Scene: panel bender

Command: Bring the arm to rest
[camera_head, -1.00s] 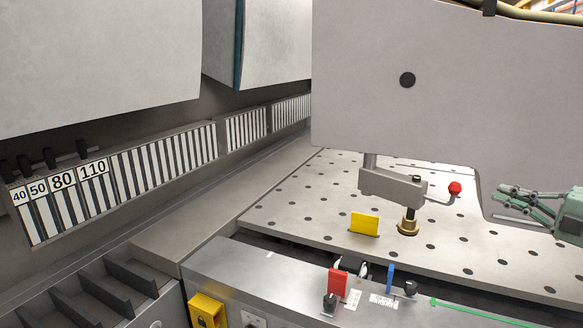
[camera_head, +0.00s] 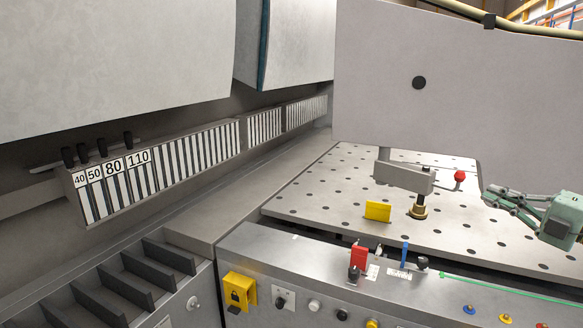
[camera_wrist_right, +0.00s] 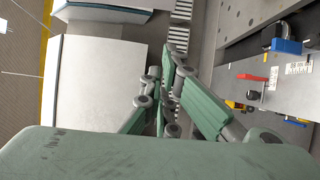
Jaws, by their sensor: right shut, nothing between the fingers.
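My right gripper (camera_head: 492,196) comes in from the right edge in the head view. Its green fingers point left, above the perforated table (camera_head: 330,205), beside the lower edge of the big grey machine body (camera_head: 450,70). In the right wrist view the same gripper (camera_wrist_right: 166,55) has its fingers together with nothing held. My left gripper is not in any view.
A clamp arm with a red ball (camera_head: 460,176) and a brass foot (camera_head: 419,211) stands on the table, near a yellow block (camera_head: 378,211). A front panel (camera_head: 300,270) carries red and blue levers. A numbered tool rack (camera_head: 150,170) runs along the left.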

